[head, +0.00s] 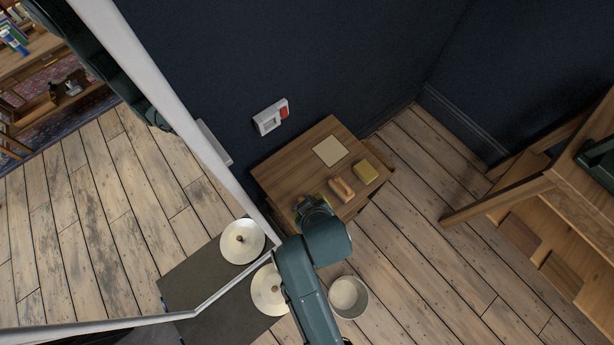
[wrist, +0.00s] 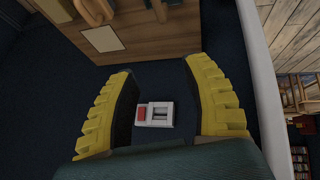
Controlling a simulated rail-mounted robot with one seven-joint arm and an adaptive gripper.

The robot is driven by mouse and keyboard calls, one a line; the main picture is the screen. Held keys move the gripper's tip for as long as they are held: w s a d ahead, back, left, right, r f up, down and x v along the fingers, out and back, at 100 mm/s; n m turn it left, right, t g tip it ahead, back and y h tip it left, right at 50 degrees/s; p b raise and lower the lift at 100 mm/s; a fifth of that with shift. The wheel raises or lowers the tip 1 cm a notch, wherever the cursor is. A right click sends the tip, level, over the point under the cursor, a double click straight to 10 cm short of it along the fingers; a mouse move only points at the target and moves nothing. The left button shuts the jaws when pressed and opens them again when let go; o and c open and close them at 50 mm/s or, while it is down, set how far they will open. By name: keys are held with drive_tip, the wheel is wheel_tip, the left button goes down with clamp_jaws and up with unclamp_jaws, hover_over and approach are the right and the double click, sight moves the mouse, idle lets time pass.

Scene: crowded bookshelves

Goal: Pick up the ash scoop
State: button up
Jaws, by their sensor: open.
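A tan wooden-looking object (head: 341,189) lies on the small wooden table (head: 290,165) in the head view. I cannot tell whether it is the ash scoop, and no clear scoop shape shows. In the wrist view a similar tan piece (wrist: 95,10) is cut by the top edge, above the table (wrist: 150,42). My gripper (head: 303,208) is over the table's near edge, below and left of the tan object. In the wrist view its yellow fingers (wrist: 160,71) are spread apart with nothing between them. My arm hides part of the table's near side.
A pale sheet (head: 330,150) and a yellow block (head: 366,172) lie on the table. A red and white wall box (head: 271,117) is behind it. A pale pot (head: 348,297) stands on the floor. A wooden shelf unit (head: 560,190) is at right; floor between is clear.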

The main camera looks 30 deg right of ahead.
drive_tip(key=shift+g, duration=0.4)
drive_tip(key=b+x, duration=0.2)
drive_tip(key=x, duration=0.4)
drive_tip(key=s+b+x, duration=0.1)
drive_tip(key=x, duration=0.5)
drive_tip(key=s+f+b+x, duration=0.1)
drive_tip(key=b+x, duration=0.1)
drive_tip(key=x, duration=0.5)
drive_tip(key=shift+s+d+b, duration=0.15)
drive_tip(key=shift+b, duration=0.15)
drive_tip(key=shift+r, duration=0.15)
clamp_jaws()
